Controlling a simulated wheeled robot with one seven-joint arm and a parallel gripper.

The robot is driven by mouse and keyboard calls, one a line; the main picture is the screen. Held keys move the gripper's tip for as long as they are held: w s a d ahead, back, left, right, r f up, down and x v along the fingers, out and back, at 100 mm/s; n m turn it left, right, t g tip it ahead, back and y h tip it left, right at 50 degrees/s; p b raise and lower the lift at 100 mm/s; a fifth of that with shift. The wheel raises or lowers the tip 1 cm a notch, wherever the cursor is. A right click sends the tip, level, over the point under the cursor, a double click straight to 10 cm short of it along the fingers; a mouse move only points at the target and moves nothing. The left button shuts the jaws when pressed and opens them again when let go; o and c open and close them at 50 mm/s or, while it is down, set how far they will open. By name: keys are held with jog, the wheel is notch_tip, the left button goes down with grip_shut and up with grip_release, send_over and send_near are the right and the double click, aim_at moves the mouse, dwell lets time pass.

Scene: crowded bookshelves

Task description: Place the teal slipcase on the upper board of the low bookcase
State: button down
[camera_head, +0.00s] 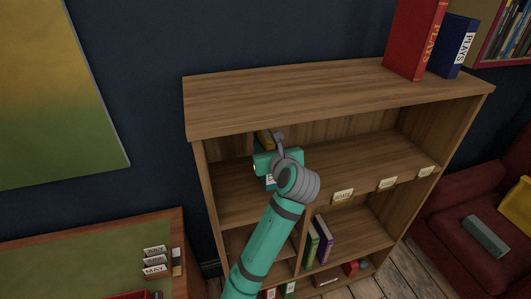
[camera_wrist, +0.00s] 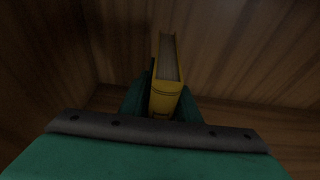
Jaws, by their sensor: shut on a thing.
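My gripper (camera_head: 268,145) is inside the upper bay of the low wooden bookcase (camera_head: 300,92), near its left end. It is shut on a yellow book (camera_wrist: 166,88), seen between the dark fingers in the wrist view, with its pale page edges showing. In the head view only a bit of the yellow book (camera_head: 263,138) shows past my gripper. The upper board (camera_head: 375,160) is mostly bare to the right. A grey-teal box (camera_head: 486,236) lies on the red seat at the right; I cannot tell whether it is the teal slipcase.
Red and blue books (camera_head: 416,40) stand on the bookcase top. Small labels (camera_head: 343,196) line the upper board's front edge. Green and purple books (camera_head: 318,240) stand in the lower bay. A green-topped desk (camera_head: 90,245) is at the left. Bookcase walls and top closely surround my gripper.

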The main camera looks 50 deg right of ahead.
jog(key=shift+f, duration=1.45)
jog(key=c, duration=1.3)
grip_release()
jog(key=shift+w+f, duration=0.1)
jog(key=shift+c, duration=0.2)
jog(key=shift+d, duration=0.1)
jog(key=shift+r, duration=0.2)
jog(key=v, duration=1.2)
